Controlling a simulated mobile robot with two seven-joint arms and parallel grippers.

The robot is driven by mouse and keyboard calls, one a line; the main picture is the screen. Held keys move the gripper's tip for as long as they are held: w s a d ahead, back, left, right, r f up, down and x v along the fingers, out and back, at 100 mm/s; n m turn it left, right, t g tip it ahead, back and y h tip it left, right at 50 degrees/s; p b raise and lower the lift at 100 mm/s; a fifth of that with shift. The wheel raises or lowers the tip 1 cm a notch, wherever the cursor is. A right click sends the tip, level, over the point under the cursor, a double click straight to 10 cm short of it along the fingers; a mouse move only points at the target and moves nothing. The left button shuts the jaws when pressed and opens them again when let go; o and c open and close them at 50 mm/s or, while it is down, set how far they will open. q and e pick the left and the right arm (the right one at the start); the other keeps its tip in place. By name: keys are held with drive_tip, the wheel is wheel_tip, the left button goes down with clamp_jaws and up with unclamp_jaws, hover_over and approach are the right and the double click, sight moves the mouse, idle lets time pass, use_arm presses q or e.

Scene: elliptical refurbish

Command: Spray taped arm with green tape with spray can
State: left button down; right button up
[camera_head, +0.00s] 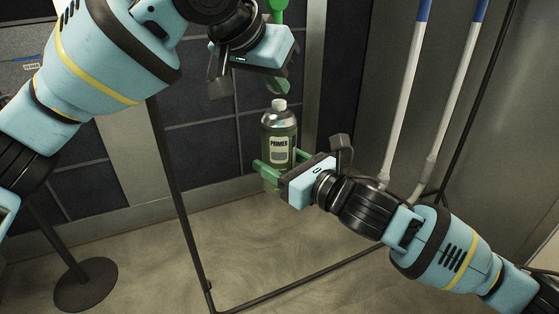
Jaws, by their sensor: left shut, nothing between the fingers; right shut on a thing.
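A spray can (279,132) with a white nozzle and a "PRIMER" label stands upright in the air near the middle of the view. My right gripper (278,166) is shut on its lower body. My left gripper (280,84) is above the can, shut and empty, with a small gap above the nozzle. A green piece (277,8) shows at the top edge behind the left gripper; I cannot tell if it is taped. Two white poles with blue upper ends, one left (405,95) and one right (453,100), lean at the right. No arm clearly wrapped in green tape is visible.
A dark tiled wall (205,150) is behind the can. A thin black frame (300,284) runs along the floor and up. A stand with a round dark base (86,284) is at the lower left. Grey panels (515,130) are at the right.

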use_arm(q)
drive_tip(key=shift+f, duration=0.95)
use_arm(e)
drive_tip(key=shift+r, duration=0.25)
use_arm(q)
drive_tip(key=shift+r, duration=2.65)
use_arm(e)
drive_tip(key=shift+f, duration=0.15)
use_arm(q)
drive_tip(key=shift+s+r, duration=0.1)
drive_tip(key=v, duration=1.1)
drive_tip(key=shift+s+a+r, duration=0.15)
drive_tip(key=shift+s+r, duration=0.1)
drive_tip(key=shift+r, duration=0.05)
